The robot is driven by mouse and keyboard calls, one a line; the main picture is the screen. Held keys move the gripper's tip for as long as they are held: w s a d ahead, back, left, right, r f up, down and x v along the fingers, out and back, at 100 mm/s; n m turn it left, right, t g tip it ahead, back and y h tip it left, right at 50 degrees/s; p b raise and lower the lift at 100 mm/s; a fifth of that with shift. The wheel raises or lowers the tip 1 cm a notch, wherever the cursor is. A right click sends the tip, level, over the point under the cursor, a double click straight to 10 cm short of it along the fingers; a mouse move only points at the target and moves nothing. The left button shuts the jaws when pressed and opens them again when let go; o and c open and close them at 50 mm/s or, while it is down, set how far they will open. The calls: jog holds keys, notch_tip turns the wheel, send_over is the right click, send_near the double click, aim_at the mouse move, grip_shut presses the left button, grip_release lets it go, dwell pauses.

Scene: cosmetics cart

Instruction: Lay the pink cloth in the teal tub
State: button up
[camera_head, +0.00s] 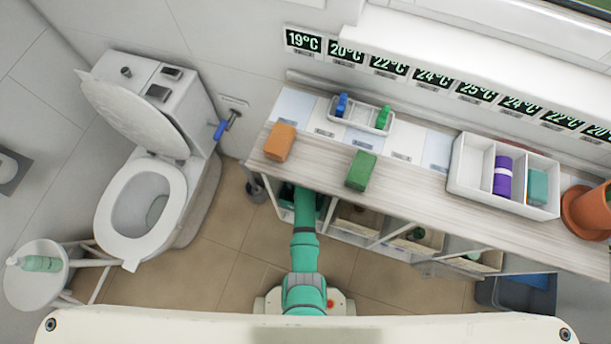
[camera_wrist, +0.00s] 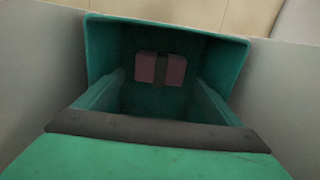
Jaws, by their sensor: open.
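The teal tub (camera_wrist: 235,55) fills the upper middle of the wrist view, with its rim and inner walls showing. The pink cloth (camera_wrist: 146,67), a small folded piece with a dark band across its middle, is inside the tub. My gripper (camera_wrist: 160,85) is open, with one finger on each side and its tips inside the tub's outline. The cloth shows between and beyond the fingertips, with gaps on both sides. In the head view my arm reaches under the counter at its left end. There the gripper and cloth are hidden, and a dark teal bit of the tub (camera_head: 285,214) shows.
The wooden counter (camera_head: 420,191) overhangs the arm. Pale walls (camera_wrist: 40,70) stand close on both sides of the tub. An orange block (camera_head: 280,142), a green block (camera_head: 361,170) and a white divided box (camera_head: 470,166) stand on the counter. A toilet (camera_head: 140,205) is at left.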

notch_tip(320, 180, up, 6)
jog(key=shift+f, duration=0.15)
dwell(0.6)
